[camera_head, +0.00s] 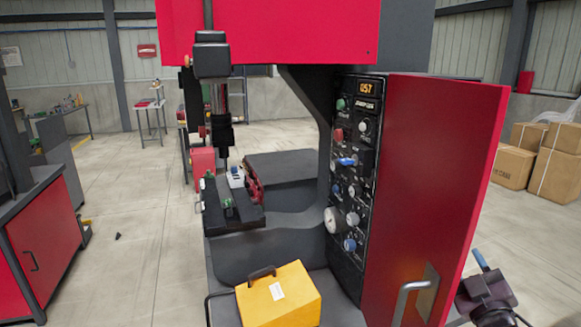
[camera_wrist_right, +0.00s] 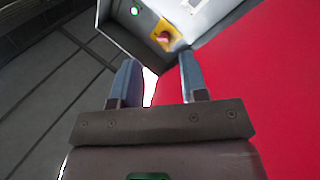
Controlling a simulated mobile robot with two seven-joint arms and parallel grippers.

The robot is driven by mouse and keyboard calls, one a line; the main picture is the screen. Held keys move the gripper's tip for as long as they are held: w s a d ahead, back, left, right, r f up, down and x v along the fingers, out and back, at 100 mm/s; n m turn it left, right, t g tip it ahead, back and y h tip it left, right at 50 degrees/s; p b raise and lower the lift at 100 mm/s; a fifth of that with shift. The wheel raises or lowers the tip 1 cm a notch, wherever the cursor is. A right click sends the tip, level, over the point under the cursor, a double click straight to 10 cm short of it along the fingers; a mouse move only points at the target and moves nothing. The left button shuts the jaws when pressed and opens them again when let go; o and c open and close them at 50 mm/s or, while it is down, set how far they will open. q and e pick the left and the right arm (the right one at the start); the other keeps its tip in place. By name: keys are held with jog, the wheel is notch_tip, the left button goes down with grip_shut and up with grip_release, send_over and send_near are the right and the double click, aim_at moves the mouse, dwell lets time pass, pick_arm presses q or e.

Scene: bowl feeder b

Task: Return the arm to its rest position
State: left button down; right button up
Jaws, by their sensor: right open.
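One blue finger shows there, pointing up. In the right wrist view my right gripper (camera_wrist_right: 158,72) has its two blue fingers apart, with nothing held between them. A red panel surface (camera_wrist_right: 270,90) fills the right of that view, beside the fingers. I cannot tell the exact gap to it. My left gripper and arm are not in view.
The red door (camera_head: 440,170) stands open beside a black control panel (camera_head: 353,190) with knobs. A yellow case (camera_head: 278,300) lies at the machine's base. Cardboard boxes (camera_head: 512,167) stand at the far right.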

jog(key=s+a+f+m+g, duration=0.3)
jog(key=s+f+g, duration=0.2)
jog(key=s+f, duration=0.6)
jog(key=s+a+f+m+g, duration=0.3)
jog(key=s+f, duration=0.9)
jog(key=f, duration=0.8)
jog(key=shift+s+a+f+g+y, duration=0.25)
jog(key=shift+a+g, duration=0.25)
jog(key=shift+g, duration=0.4)
jog(key=shift+r, duration=0.1)
